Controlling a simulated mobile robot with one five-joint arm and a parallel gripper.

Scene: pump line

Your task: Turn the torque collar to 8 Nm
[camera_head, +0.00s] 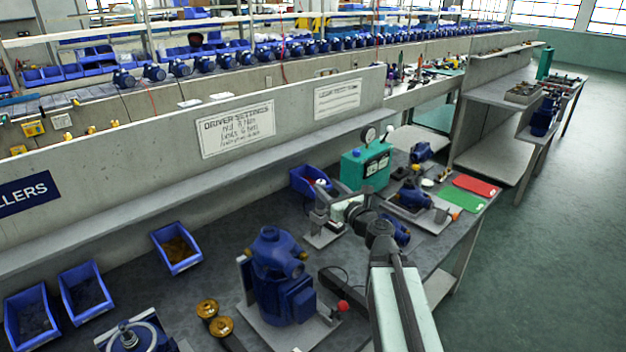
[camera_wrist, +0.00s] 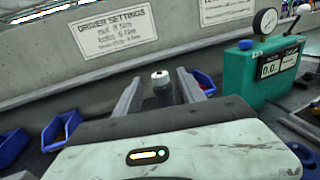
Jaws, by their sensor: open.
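In the wrist view a dark upright cylinder with a white top (camera_wrist: 162,86) stands between the fingers of my gripper (camera_wrist: 155,84). It looks like the torque driver with its collar; no scale or setting mark is readable. My gripper is open, one finger on each side, with a visible gap to the cylinder. I cannot tell how far ahead of the fingertips it stands. In the head view my gripper (camera_head: 319,206) is above a pale base plate (camera_head: 323,239) on the bench, and the driver cannot be made out there.
A teal tester (camera_head: 366,168) with a gauge stands right of the gripper; its display (camera_wrist: 270,68) seems to read 0.0. A driver settings sign (camera_head: 237,128) hangs behind. A blue pump (camera_head: 272,272) stands nearer, and a blue bin (camera_head: 309,182) sits behind the gripper.

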